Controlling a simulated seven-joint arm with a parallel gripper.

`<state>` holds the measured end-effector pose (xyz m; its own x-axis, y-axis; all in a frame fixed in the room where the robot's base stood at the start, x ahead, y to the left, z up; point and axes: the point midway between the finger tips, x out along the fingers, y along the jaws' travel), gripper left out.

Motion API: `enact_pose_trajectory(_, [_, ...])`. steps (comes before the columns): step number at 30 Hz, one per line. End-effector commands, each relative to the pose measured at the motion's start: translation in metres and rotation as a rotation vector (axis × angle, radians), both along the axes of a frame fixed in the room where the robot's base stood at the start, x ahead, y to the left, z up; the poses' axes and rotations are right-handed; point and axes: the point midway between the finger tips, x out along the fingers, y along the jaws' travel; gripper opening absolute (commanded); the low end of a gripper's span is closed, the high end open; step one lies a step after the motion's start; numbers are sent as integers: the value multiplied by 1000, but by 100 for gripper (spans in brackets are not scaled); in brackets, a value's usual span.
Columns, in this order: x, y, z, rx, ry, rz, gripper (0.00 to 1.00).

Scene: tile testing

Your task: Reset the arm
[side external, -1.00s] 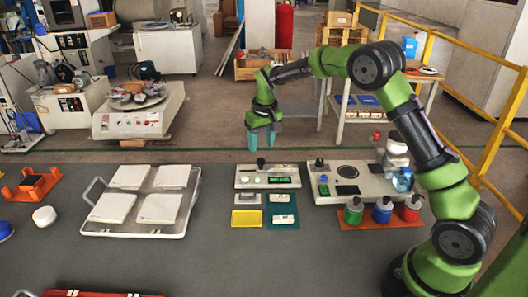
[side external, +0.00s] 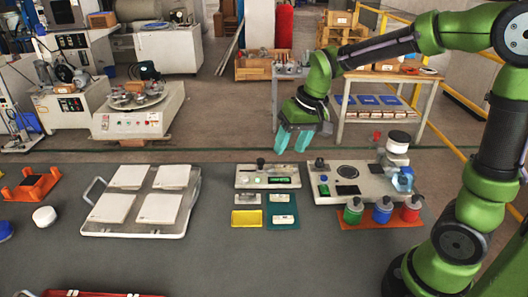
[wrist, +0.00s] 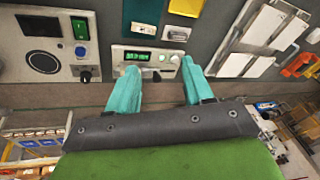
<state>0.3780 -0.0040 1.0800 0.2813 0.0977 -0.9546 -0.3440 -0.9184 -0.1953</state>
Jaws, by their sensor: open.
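My gripper (side external: 295,139) has teal fingers and hangs from the green arm above the back edge of the table, near the two grey instrument panels. Its fingers are apart and nothing is between them. In the wrist view my gripper (wrist: 160,84) shows both teal fingers spread, with the small panel and its green display behind them. The small instrument panel (side external: 250,183) stands below and left of the gripper. The larger panel (side external: 325,192) with a round black disc stands to the right of it. The gripper touches neither.
A white tray (side external: 187,232) with several white tiles lies on the left of the dark table. Green, blue and red bottles stand on an orange mat (side external: 350,226) at the right. Yellow and teal pads (side external: 271,212) lie in the middle. The front middle of the table is clear.

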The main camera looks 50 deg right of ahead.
Motion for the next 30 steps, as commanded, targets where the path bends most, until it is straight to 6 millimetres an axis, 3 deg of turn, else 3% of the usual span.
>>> enact_pose_trajectory(1, [-21,6,11,12,-34,-2,51])
enact_pose_trajectory(6, [-80,22,29,44,-135,-6,51])
enact_pose_trajectory(12, [-129,34,38,65,-251,3,51])
enact_pose_trajectory(17, [-142,36,48,66,-322,15,51])
enact_pose_trajectory(30, [-143,37,55,66,-346,19,51])
